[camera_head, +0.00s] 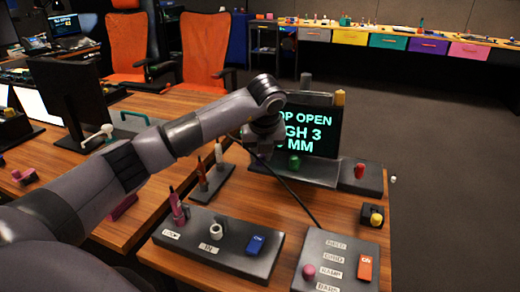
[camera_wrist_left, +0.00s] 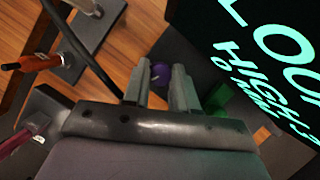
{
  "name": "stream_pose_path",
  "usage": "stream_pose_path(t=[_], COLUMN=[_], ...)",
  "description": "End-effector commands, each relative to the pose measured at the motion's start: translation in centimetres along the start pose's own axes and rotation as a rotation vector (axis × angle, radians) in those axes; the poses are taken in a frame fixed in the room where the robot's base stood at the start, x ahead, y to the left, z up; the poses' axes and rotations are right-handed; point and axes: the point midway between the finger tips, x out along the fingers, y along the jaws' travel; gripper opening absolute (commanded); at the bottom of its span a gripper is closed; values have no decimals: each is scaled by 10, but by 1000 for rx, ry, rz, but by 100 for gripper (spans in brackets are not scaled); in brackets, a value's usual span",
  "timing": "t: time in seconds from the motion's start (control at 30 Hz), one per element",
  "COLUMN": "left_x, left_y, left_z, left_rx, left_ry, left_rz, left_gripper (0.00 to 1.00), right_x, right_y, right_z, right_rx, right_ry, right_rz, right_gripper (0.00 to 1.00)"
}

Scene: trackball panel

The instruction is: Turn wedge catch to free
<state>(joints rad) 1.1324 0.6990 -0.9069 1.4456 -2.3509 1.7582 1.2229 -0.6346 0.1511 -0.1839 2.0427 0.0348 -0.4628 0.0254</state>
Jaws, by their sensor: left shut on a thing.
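My left gripper (camera_head: 264,152) reaches down in front of the dark screen unit (camera_head: 326,171). In the left wrist view its two fingers (camera_wrist_left: 160,84) are shut on a small purple knob (camera_wrist_left: 160,72), mostly hidden by the fingers. In the head view the gripper hides this knob. A green knob (camera_head: 294,162) stands just right of the gripper; it also shows in the left wrist view (camera_wrist_left: 217,99). I cannot tell which part is the wedge catch. My right gripper is not in view.
The screen (camera_head: 309,125) shows large green text, partly covered by my arm. A red knob (camera_head: 359,170) is on a block at right. A labelled panel (camera_head: 225,262) and another panel (camera_head: 328,243) stand in front. A black cable (camera_head: 291,190) crosses the wooden table.

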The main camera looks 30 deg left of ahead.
Motion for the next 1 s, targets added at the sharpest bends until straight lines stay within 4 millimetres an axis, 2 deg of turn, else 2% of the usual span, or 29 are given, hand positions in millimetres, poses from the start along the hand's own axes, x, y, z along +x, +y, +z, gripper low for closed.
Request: stream_pose_path(t=[0.2, 0.5, 1.0], left_x=[-2, -2, -1], left_y=[-2, -3, -2], left_z=[2, 2, 2], left_rx=[-180, -360, -455], left_ry=[-2, -2, -2], left_rz=[73, 145, 184], left_gripper=[0, 0, 0], right_x=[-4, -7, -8], right_y=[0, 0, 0], right_z=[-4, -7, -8], right_rx=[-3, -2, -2], right_ry=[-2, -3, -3], right_rz=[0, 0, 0], right_gripper=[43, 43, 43])
